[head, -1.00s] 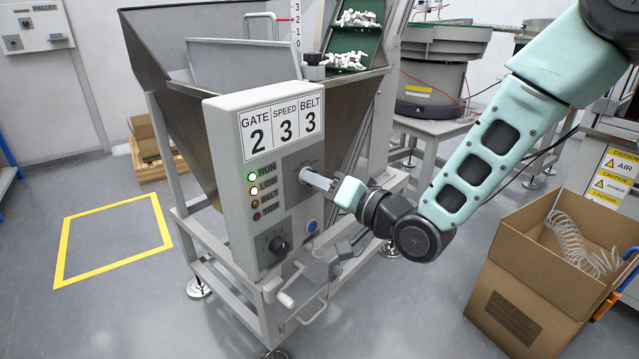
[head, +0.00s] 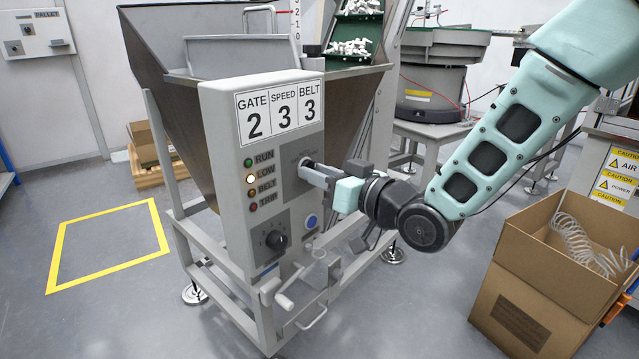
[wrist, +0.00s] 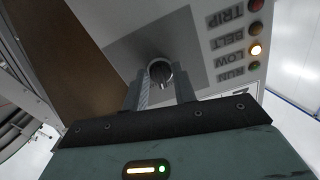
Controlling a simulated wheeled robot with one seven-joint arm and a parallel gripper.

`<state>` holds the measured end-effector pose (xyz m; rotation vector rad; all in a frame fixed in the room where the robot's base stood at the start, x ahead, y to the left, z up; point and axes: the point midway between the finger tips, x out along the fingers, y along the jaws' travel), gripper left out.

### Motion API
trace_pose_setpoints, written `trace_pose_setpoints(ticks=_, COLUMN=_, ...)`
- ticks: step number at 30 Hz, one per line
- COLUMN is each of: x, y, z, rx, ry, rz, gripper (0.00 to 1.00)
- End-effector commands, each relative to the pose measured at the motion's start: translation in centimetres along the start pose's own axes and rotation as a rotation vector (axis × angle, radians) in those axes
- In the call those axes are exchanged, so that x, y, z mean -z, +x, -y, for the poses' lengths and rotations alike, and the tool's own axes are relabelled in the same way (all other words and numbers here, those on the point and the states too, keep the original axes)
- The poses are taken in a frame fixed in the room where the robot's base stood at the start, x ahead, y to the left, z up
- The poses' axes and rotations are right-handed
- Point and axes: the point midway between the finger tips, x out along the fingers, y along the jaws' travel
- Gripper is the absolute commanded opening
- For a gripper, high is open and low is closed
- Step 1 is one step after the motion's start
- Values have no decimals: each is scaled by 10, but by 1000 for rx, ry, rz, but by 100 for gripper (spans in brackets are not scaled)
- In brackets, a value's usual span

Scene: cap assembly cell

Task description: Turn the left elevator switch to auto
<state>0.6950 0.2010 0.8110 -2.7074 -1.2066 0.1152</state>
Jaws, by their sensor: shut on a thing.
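A grey control box (head: 228,215) on the hopper frame carries a rotary switch on a dark plate. The switch knob (wrist: 159,72) shows between my fingers in the wrist view; its markings are too small or hidden to read. My gripper (head: 309,171) is level with the upper panel, its fingers shut on this knob, which they largely hide in the head view. The same LOW lamp (wrist: 256,50) glows in the wrist view.
A cardboard box (head: 520,305) is at right. Floor inside the yellow outline (head: 110,206) is clear.

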Motion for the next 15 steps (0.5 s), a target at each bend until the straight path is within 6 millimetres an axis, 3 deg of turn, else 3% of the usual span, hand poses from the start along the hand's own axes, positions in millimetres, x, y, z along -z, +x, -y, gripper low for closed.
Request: trace_pose_setpoints(ticks=15, x=-1, y=0, z=-1, rx=0, ry=-186, rz=2, gripper=4)
